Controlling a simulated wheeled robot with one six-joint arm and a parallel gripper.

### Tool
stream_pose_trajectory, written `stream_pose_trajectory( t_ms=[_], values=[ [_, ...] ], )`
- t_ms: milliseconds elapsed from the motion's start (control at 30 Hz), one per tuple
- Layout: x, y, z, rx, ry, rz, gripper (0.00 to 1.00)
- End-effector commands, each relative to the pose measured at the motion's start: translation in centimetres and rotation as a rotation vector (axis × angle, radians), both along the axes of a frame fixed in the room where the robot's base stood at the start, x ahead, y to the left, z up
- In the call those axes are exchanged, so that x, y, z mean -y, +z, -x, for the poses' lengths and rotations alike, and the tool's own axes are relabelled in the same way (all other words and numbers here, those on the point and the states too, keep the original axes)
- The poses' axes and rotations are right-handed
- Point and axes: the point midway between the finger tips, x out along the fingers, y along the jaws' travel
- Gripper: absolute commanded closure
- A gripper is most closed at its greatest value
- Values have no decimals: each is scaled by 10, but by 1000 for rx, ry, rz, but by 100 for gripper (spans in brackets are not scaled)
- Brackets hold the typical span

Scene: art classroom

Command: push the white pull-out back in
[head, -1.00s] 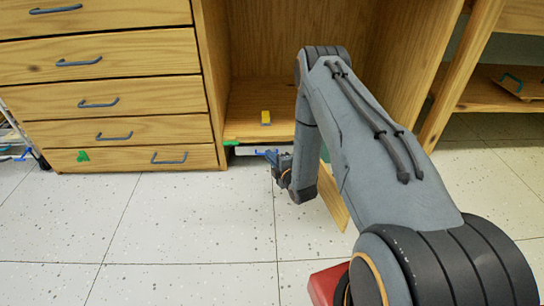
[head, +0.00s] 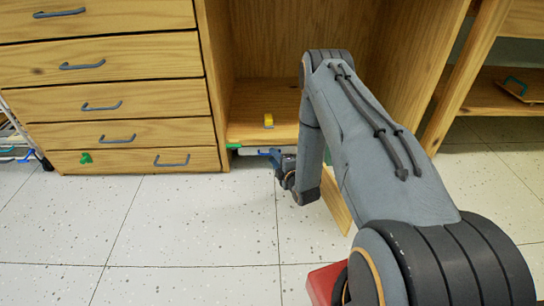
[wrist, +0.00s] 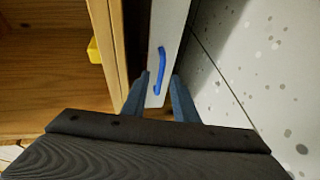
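The white pull-out (wrist: 169,35) shows in the wrist view as a narrow white front with a blue handle (wrist: 160,70), beside the wooden cabinet edge. In the head view only a thin pale strip of it (head: 245,152) shows low under the cabinet's bottom board, partly hidden by my gripper. My gripper (wrist: 160,88) has its two blue-grey fingers apart, one on each side of the handle's near end in the picture. I cannot tell whether they touch the front. In the head view my gripper (head: 266,152) is low at the cabinet's foot.
A yellow block (head: 268,120) lies on the open cabinet's floor (head: 248,131). A wooden drawer stack (head: 115,101) with grey handles stands at left. A wooden board (head: 336,204) slants down behind my arm. The speckled floor (head: 190,225) in front is clear.

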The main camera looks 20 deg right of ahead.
Motion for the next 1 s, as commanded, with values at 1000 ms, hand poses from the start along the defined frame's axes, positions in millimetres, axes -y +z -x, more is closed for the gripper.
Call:
stream_pose_trajectory(
  t_ms=[1000],
  values=[
    [4,14,62,0,4,0,74]
  ],
)
